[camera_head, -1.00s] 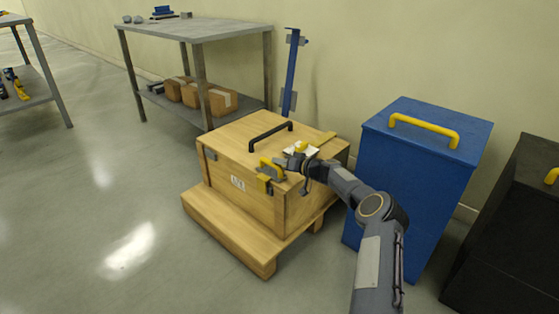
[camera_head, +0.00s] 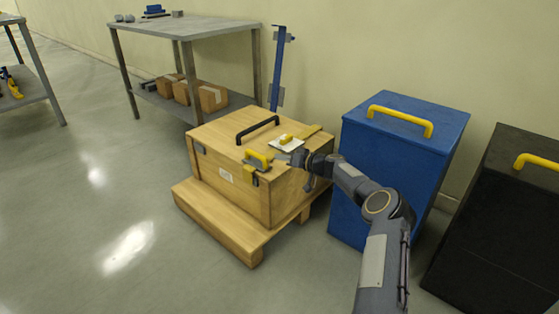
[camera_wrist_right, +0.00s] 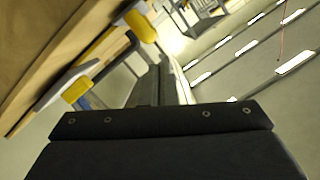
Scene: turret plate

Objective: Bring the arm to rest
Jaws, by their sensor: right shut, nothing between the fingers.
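My right arm reaches in from the lower right in the head view. Its gripper (camera_head: 284,158) is shut and empty at the right part of the wooden crate's top (camera_head: 222,134), just right of a yellow latch handle (camera_head: 258,159). A white plate with a yellow knob (camera_head: 287,141) lies on the lid just behind the fingers. In the right wrist view the dark fingers (camera_wrist_right: 150,85) point away from the camera, with yellow parts (camera_wrist_right: 77,91) and wood at left. Contact cannot be told. My left gripper is out of view.
The crate rests on a wooden pallet (camera_head: 215,226). A grey shelf table (camera_head: 195,29) is behind left. Floor at left is clear.

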